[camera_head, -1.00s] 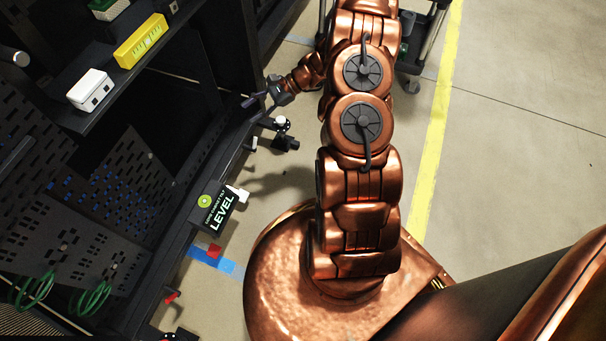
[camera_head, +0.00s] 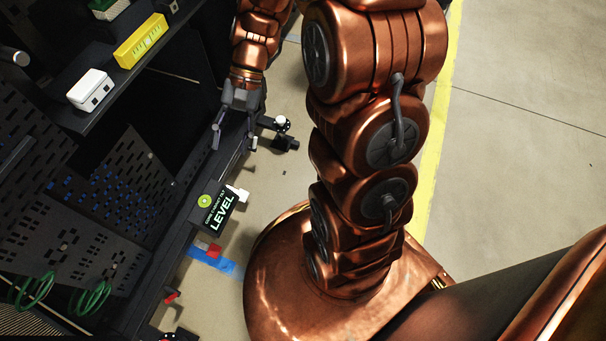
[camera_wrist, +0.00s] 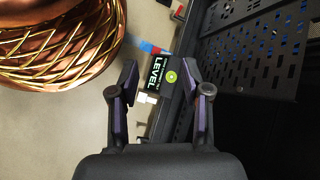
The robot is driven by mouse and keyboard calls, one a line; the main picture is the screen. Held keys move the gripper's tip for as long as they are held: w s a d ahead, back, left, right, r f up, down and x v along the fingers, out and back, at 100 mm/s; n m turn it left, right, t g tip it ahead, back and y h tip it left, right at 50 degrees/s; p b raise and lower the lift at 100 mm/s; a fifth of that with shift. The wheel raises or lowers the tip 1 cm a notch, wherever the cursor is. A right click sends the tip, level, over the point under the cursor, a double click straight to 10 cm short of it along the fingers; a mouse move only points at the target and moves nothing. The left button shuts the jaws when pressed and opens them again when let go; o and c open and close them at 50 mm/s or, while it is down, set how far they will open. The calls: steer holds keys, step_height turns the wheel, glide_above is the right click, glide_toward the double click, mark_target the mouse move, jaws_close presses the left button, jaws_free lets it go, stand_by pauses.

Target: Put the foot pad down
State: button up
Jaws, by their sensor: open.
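No part is clearly identifiable as the foot pad. Small parts sit along the rack's bottom edge: a white piece (camera_head: 240,193) beside the black LEVEL sign (camera_head: 217,208), a red piece (camera_head: 214,250) at the blue floor tape (camera_head: 224,264), and a black fitting with a white round top (camera_head: 282,123). My gripper (camera_head: 234,141) is open and empty, fingers pointing down by the rack's lower rail, left of the white-topped fitting. In the wrist view, the sign (camera_wrist: 156,72) and the white piece (camera_wrist: 145,98) appear between my open fingers (camera_wrist: 160,70).
The dark rack (camera_head: 160,246) with perforated panels (camera_head: 112,190) fills the left side. A yellow box (camera_head: 141,41) and a white box (camera_head: 90,90) rest on its upper ledge. Open concrete floor (camera_head: 520,130) lies to the right beyond a yellow line (camera_head: 436,150).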

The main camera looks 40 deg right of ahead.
steer(key=s+d+r+n+h, duration=0.2)
steer(key=s+n+h, duration=0.1)
steer(key=s, duration=0.6)
steer(key=s+d+r+n+h, duration=0.2)
steer(key=s+r+n+h, duration=0.1)
steer(key=s, duration=0.6)
steer(key=shift+s+d+r+n+h, duration=0.25)
steer(key=shift+s+n+h, duration=0.05)
steer(key=shift+h, duration=0.4)
step_height(320, 180, up, 40)
steer(key=t+p, duration=0.2)
steer(key=p, duration=3.6)
steer(key=shift+w, duration=0.4)
steer(key=shift+d, duration=0.1)
steer(key=shift+d, duration=0.1)
